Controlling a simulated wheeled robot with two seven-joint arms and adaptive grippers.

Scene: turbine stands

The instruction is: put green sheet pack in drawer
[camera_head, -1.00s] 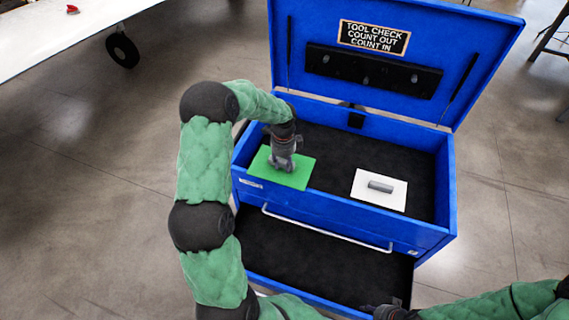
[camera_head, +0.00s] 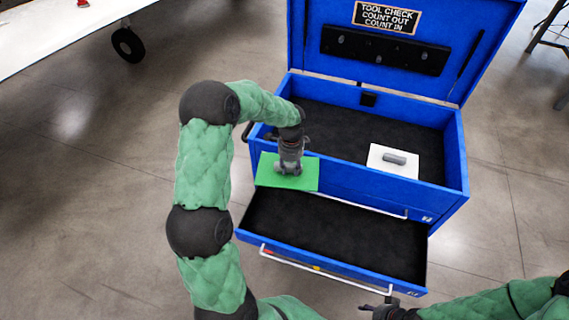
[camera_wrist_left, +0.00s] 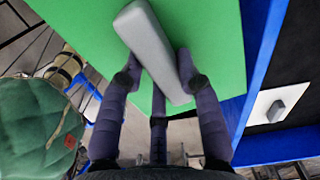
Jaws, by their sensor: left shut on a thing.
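The green sheet pack (camera_head: 302,181) is a flat green rectangle with a grey grip block on top. My left gripper (camera_head: 289,170) is shut on that block and holds the pack at the front left edge of the blue tool chest. In the left wrist view the pack (camera_wrist_left: 215,40) fills the top and the grey block (camera_wrist_left: 152,50) sits between the fingers (camera_wrist_left: 158,72). The open drawer (camera_head: 340,285) with a dark, empty-looking floor is below and in front of the pack. My right gripper (camera_head: 380,311) is at the bottom edge, near the drawer's front handle; its fingers are unclear.
A white sheet pack (camera_head: 404,151) with a grey block lies in the chest's top tray (camera_head: 340,130), at the right. The raised lid (camera_head: 310,40) stands behind with a sign (camera_head: 387,17). A white table (camera_head: 60,35) is far left. Open floor lies left.

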